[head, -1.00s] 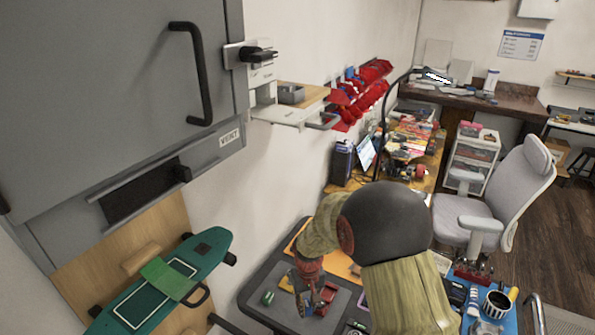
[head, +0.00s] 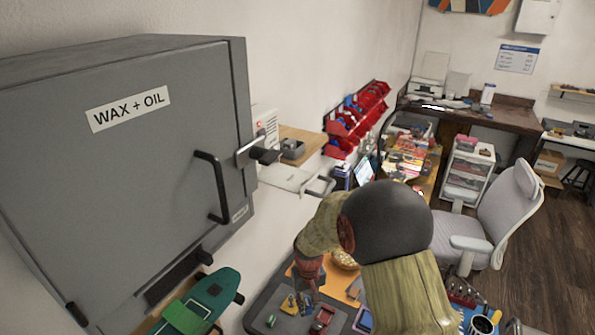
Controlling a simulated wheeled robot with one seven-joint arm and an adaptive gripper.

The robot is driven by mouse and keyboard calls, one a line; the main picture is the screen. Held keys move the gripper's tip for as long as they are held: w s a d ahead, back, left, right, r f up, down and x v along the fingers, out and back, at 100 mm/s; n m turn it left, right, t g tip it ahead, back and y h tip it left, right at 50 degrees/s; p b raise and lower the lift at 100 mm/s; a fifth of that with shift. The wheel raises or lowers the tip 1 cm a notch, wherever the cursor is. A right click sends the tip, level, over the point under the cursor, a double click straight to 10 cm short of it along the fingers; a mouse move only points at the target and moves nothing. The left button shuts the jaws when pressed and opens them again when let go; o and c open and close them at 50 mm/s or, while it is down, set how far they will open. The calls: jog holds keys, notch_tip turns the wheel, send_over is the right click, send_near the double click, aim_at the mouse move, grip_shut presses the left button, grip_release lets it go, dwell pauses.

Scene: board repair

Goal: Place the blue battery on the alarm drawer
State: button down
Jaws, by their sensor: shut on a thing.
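My gripper (head: 310,292) points down over the grey tray (head: 262,301) at the bottom of the head view, below my bent arm. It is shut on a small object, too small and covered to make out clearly. Small yellow and dark pieces (head: 291,304) are close to its fingers. I cannot pick out the blue battery with certainty. The alarm looks to be the small white wall box (head: 264,123) with a red light, right of the grey cabinet. A pale drawer (head: 285,178) with a handle (head: 319,186) sticks out below it.
A green piece (head: 270,321) and a red piece (head: 322,318) lie on the tray. The grey "WAX + OIL" cabinet (head: 130,160) fills the left, its door handle (head: 215,188) jutting out near the alarm. A wooden shelf (head: 303,140) holds a grey container (head: 292,149).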

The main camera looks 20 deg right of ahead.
notch_tip(320, 180, up, 3)
jog(key=shift+f+p, duration=0.1)
jog(key=shift+p, duration=1.05)
jog(key=shift+f, duration=0.15)
